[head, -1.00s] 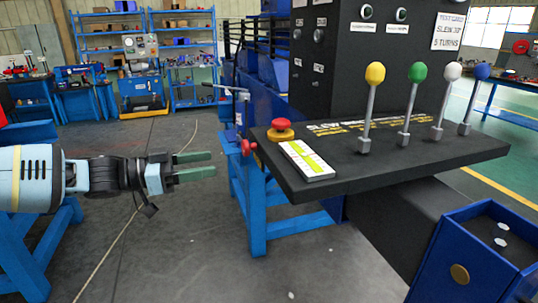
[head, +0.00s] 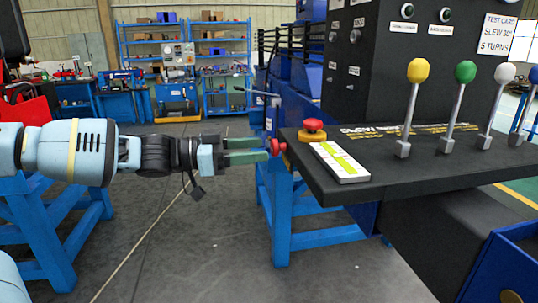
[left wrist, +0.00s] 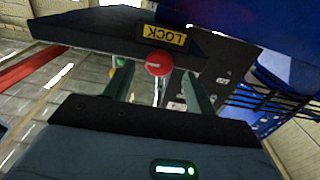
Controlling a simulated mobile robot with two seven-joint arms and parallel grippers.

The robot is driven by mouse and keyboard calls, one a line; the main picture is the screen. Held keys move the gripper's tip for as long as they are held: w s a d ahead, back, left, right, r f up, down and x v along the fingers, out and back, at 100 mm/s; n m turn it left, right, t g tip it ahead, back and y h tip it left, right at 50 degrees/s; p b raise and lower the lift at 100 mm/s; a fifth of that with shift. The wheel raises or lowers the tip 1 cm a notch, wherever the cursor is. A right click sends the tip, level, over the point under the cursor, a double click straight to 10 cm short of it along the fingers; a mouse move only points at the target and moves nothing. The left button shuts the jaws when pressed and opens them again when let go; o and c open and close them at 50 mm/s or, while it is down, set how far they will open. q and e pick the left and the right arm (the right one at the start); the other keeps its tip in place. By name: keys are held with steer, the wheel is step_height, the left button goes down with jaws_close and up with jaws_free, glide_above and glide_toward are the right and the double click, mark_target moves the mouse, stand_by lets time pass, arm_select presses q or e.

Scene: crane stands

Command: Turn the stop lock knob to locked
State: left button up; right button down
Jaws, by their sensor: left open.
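The stop lock knob is a small red knob (head: 277,147) on the left side face of the black console (head: 430,170). In the left wrist view the red knob (left wrist: 158,64) shows between the two green fingers, beside a yellow LOCK label (left wrist: 164,37). My left gripper (head: 264,149) is open, level with the knob, its fingertips reaching it from the left. The left gripper (left wrist: 157,75) has a gap on both sides of the knob. I cannot tell how deep the knob sits between the fingers. My right gripper is not in view.
On the console stand a red mushroom button (head: 312,130) on a yellow base, a white box with green-yellow stripes (head: 340,162) and several levers, including a yellow-topped one (head: 418,71). A blue stand (head: 280,220) is below. Open floor lies left of it.

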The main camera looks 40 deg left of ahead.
mark_target(275, 147)
arm_select(q)
steer(key=shift+b+x, duration=0.75)
steer(key=shift+x, duration=0.9)
steer(key=c, duration=1)
